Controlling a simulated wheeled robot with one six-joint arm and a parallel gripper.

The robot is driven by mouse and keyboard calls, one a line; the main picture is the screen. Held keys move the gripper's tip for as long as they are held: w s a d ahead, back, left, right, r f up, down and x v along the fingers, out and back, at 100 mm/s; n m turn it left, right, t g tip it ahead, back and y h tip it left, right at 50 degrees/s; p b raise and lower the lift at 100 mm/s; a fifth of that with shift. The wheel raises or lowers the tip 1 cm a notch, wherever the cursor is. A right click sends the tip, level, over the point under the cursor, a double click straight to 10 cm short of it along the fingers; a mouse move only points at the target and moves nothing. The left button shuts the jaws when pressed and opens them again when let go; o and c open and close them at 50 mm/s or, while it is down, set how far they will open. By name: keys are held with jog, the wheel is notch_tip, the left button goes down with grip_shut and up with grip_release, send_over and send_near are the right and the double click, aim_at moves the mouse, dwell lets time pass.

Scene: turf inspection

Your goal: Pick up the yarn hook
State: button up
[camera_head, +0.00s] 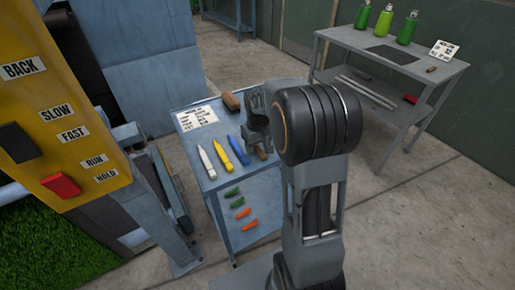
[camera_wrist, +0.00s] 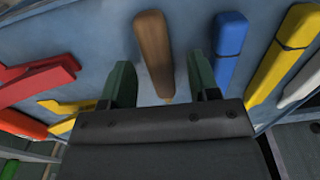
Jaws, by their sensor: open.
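A tool with a brown wooden handle (camera_wrist: 153,50), which looks like the yarn hook, lies on the blue-grey cart top in the wrist view. Its lower end runs between my fingers, and a thin pale tip shows near the palm. My gripper (camera_wrist: 161,78) is open, with one dark green finger on each side of the handle. I see no clear contact between them. In the head view my gripper (camera_head: 257,118) is over the right part of the cart top. A brown handle end (camera_head: 261,152) shows just below it, and the rest is hidden by my arm.
Blue (camera_wrist: 229,48) and yellow (camera_wrist: 290,50) tools lie close right of the handle; a red tool (camera_wrist: 38,78) lies left. The cart (camera_head: 212,183) also holds a brown block (camera_head: 231,101) and a label sheet (camera_head: 197,118). A yellow control panel (camera_head: 70,100) stands left.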

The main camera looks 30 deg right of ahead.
grip_shut()
dwell(0.5)
jog(key=shift+r, duration=0.15)
